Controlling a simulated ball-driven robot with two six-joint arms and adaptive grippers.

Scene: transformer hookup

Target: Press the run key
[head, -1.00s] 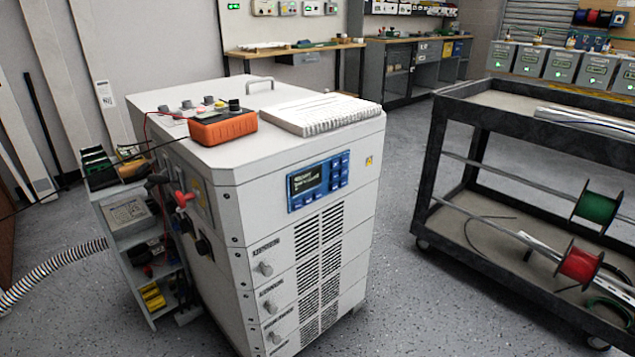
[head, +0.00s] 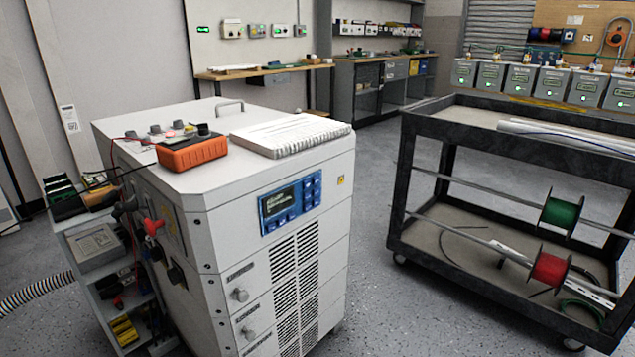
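A blue control panel (head: 290,203) with a dark display (head: 285,203) and several blue keys (head: 312,188) is set in the upper front of a white cabinet (head: 190,250). The lettering on the keys is too small to read, so I cannot tell which one is the run key. Neither of my grippers shows in the head view.
An orange meter (head: 193,151) and a white notebook (head: 290,135) lie on the cabinet top. A small side shelf (head: 128,262) stands at its left. A dark cart (head: 424,126) with wire spools stands at the right. Grey floor (head: 372,290) is clear between cabinet and cart.

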